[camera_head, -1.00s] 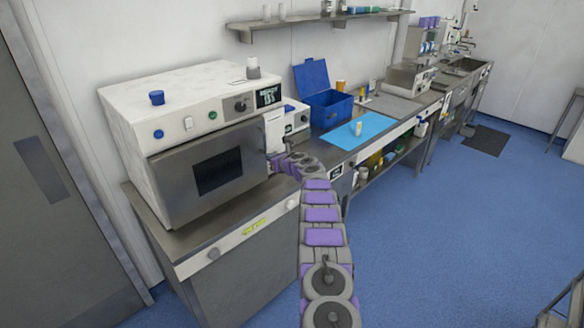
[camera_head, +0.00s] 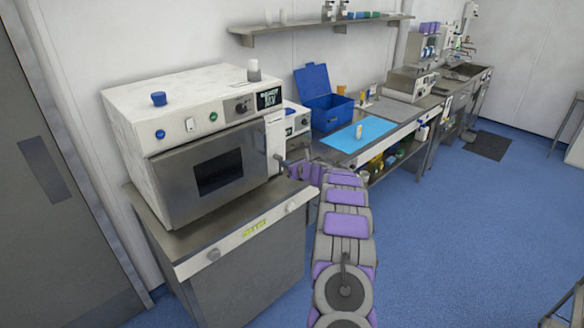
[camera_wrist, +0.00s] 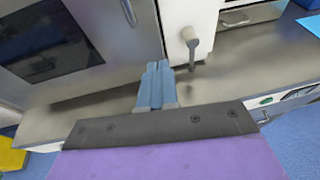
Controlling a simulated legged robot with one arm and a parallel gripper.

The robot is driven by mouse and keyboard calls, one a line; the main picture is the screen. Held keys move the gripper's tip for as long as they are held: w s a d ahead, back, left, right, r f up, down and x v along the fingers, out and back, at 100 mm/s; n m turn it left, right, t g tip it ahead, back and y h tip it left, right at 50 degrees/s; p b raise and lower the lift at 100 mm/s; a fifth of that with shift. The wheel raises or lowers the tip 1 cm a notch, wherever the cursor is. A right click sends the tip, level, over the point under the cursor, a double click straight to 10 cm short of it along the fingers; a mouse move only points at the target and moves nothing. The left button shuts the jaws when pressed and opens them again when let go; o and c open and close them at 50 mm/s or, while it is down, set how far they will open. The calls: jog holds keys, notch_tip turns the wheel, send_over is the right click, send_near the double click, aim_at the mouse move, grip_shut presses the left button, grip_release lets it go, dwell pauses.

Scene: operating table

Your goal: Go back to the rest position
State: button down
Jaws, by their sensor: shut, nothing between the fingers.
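My gripper (camera_wrist: 157,68) is shut and empty in the wrist view, its two blue-grey fingers side by side. The fingers point toward the front lower edge of the white machine and lie over the steel counter (camera_wrist: 75,118). A grey lever handle (camera_wrist: 190,40) on the machine is just right of the fingertips; I cannot tell the exact gap. In the head view, my arm reaches up from the bottom, and its end is by the lower right corner of the white oven-like machine (camera_head: 125,118), whose door is closed. The gripper's fingers (camera_head: 283,162) are small there.
A blue cup (camera_head: 158,99) and a grey-white container (camera_head: 253,72) stand on the machine. A blue open-lidded box (camera_head: 330,115) and a light-blue mat (camera_head: 355,140) with a small yellowish item lie on the bench beyond.

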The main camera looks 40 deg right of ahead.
jog(key=shift+v, duration=1.2)
jog(key=shift+d, duration=0.1)
jog(key=s+a+r+m+g+h, duration=0.25)
jog(key=a+r+m+h, duration=0.25)
jog(key=a+r+m, duration=0.8)
jog(key=s+a+f+m+g+y, duration=0.2)
jog(key=s+a+m+g, duration=0.2)
jog(key=s+a+m, duration=0.3)
jog(key=s+a+f+m+g+y, duration=0.2)
jog(key=s+a+m+g, duration=0.3)
jog(key=s+a, duration=1.2)
jog(key=s+a+f+m+g+y, duration=0.1)
jog(key=s+a+m+g, duration=0.4)
jog(key=s, duration=2.2)
jog(key=a+f+m, duration=0.1)
jog(key=a+m, duration=0.4)
jog(key=a, duration=0.2)
jog(key=shift+a+y, duration=0.25)
jog(key=shift+y, duration=0.15)
